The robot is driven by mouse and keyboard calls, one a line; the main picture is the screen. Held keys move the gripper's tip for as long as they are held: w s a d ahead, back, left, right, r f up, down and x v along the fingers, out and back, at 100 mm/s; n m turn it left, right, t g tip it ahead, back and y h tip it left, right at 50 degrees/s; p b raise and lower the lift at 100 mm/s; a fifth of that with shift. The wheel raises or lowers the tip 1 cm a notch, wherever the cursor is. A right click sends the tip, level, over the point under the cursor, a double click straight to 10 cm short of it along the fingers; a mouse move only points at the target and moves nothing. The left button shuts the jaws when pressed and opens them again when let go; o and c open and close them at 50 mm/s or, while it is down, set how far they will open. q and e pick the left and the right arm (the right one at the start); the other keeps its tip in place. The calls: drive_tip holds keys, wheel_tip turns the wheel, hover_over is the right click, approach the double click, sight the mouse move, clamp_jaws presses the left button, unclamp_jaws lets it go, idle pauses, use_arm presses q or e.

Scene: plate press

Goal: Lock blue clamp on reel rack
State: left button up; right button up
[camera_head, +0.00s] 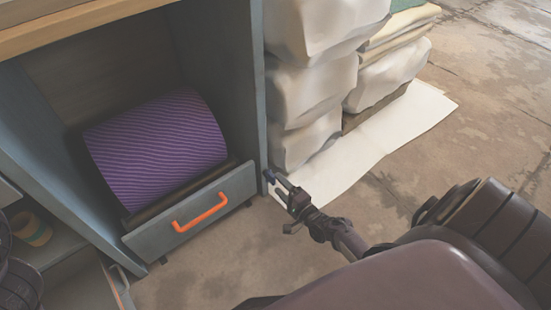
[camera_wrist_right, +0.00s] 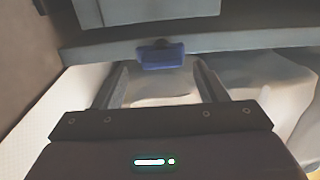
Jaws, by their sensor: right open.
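The blue clamp (camera_wrist_right: 162,56) sits on the grey edge of the rack (camera_wrist_right: 250,40) in the right wrist view. In the head view the blue clamp (camera_head: 268,174) is a small blue spot at the foot of the rack's right upright (camera_head: 250,90). My right gripper (camera_head: 281,186) is open and reaches toward it from the lower right. In the right wrist view the clamp lies ahead of the open fingers (camera_wrist_right: 163,75), roughly centred between them. I cannot tell whether the fingers touch it. My left gripper is not in view.
A purple ribbed reel (camera_head: 155,145) lies in a drawer with an orange handle (camera_head: 200,212). White wrapped bundles (camera_head: 310,85) are stacked right of the rack, by a white sheet (camera_head: 370,145). Bare concrete floor (camera_head: 220,270) lies in front.

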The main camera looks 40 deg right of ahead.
drive_tip(key=s, duration=0.2)
drive_tip(key=s+p, duration=0.1)
drive_tip(key=s, duration=0.1)
drive_tip(key=shift+d, duration=0.2)
drive_tip(key=shift+w+a, duration=0.1)
drive_tip(key=shift+w, duration=0.05)
